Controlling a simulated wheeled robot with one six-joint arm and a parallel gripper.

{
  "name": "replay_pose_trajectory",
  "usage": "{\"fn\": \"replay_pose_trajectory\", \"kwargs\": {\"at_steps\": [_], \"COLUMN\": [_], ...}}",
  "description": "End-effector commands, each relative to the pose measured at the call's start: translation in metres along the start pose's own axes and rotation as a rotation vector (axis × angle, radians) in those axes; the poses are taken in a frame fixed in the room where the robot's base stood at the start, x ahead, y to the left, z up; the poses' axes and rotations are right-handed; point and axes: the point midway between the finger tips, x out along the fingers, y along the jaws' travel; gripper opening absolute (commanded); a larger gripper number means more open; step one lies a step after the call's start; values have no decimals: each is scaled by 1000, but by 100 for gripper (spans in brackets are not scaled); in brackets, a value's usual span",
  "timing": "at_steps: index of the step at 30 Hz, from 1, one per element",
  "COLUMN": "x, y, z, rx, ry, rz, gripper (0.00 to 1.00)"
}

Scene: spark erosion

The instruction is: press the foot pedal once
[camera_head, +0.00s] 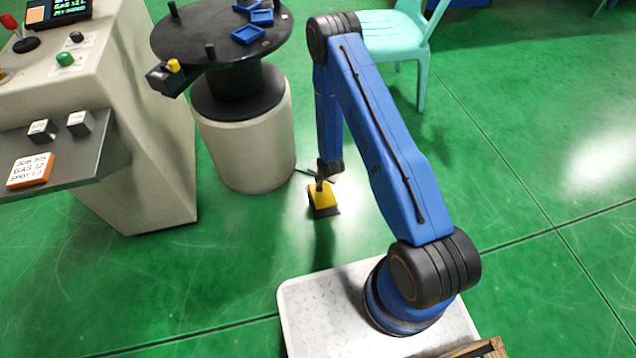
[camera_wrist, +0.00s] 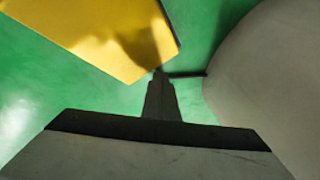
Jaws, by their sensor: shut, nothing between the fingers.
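The yellow foot pedal (camera_head: 323,197) sits on the green floor on a dark base, to the right of the round pedestal. In the wrist view the pedal (camera_wrist: 110,35) fills the upper left, with a dark shadow across it. My gripper (camera_head: 321,186) points down over the pedal in the head view. In the wrist view its closed fingertips (camera_wrist: 158,74) are at the pedal's near corner. The fingers are together with nothing between them. I cannot tell whether the tips touch the pedal.
The cream pedestal (camera_head: 243,145) with a black round table (camera_head: 215,50) stands just left of the pedal. A control console (camera_head: 150,130) with a grey shelf (camera_head: 80,160) is farther left. A turquoise chair (camera_head: 395,40) stands behind my arm. The floor to the right is clear.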

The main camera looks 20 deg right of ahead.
Motion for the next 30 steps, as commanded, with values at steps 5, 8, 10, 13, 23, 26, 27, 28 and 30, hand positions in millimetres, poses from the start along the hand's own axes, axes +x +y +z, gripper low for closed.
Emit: {"fn": "replay_pose_trajectory", "kwargs": {"at_steps": [5,8,10,13,23,26,27,28,30], "x": [1,2,2,3,6,6,7,7,7], "y": [1,2,2,3,6,7,7,8,8], "z": [1,2,2,3,6,7,8,8,9], "rx": [0,0,0,0,0,0,0,0,0], "ry": [0,-1,-1,-2,-4,-5,-6,-6,-7], "rz": [0,1,1,1,4,5,6,6,7], "gripper": [0,0,0,0,0,0,0,0,0]}}
